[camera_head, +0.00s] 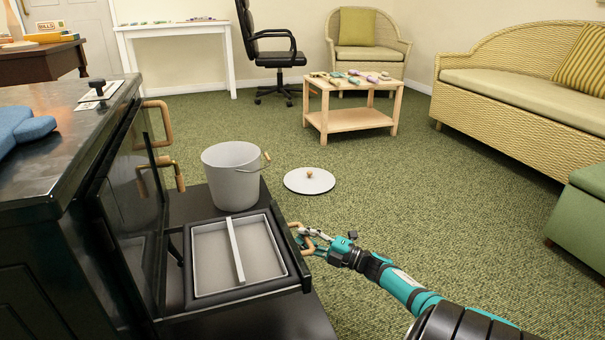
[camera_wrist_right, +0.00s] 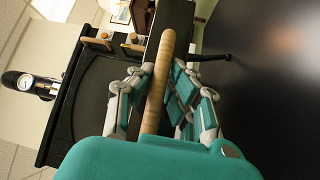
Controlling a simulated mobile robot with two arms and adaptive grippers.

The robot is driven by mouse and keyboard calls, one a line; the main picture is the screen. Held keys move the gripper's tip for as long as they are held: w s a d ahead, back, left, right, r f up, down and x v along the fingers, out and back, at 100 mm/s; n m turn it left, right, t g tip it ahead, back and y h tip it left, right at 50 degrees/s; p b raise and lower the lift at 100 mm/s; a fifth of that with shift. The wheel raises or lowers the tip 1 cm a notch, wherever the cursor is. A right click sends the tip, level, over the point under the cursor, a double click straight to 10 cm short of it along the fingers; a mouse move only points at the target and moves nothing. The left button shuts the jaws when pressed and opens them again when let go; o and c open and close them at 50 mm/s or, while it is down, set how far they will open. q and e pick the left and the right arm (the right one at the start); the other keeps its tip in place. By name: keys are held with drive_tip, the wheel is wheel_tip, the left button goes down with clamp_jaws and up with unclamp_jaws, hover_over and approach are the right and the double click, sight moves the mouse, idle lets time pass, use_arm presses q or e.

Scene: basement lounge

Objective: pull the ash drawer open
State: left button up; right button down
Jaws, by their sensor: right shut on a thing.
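The ash drawer (camera_head: 293,270) is pulled out from the black stove (camera_head: 60,215) at the left. Its open top shows a grey tray with a light bar across the middle. A tan drawer handle (camera_head: 318,233) is at its right-hand front. My right gripper (camera_head: 308,236) is shut on this handle. In the right wrist view the handle (camera_wrist_right: 158,80) runs between the fingers of the right gripper (camera_wrist_right: 165,100). My left gripper is not in view.
A grey bucket (camera_head: 231,178) stands behind the drawer on a dark base plate. A round lid (camera_head: 309,181) lies on the green carpet. The stove door (camera_head: 128,200) has tan handles. A low table (camera_head: 350,118) and wicker sofa (camera_head: 520,80) stand farther off, with clear carpet between.

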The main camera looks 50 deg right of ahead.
drive_tip(key=shift+d+r, duration=0.25)
drive_tip(key=shift+r, duration=0.2)
drive_tip(key=c, duration=1.3)
unclamp_jaws()
drive_tip(key=shift+s+d, duration=0.1)
drive_tip(key=shift+s, duration=0.1)
drive_tip(key=shift+v, duration=6.05)
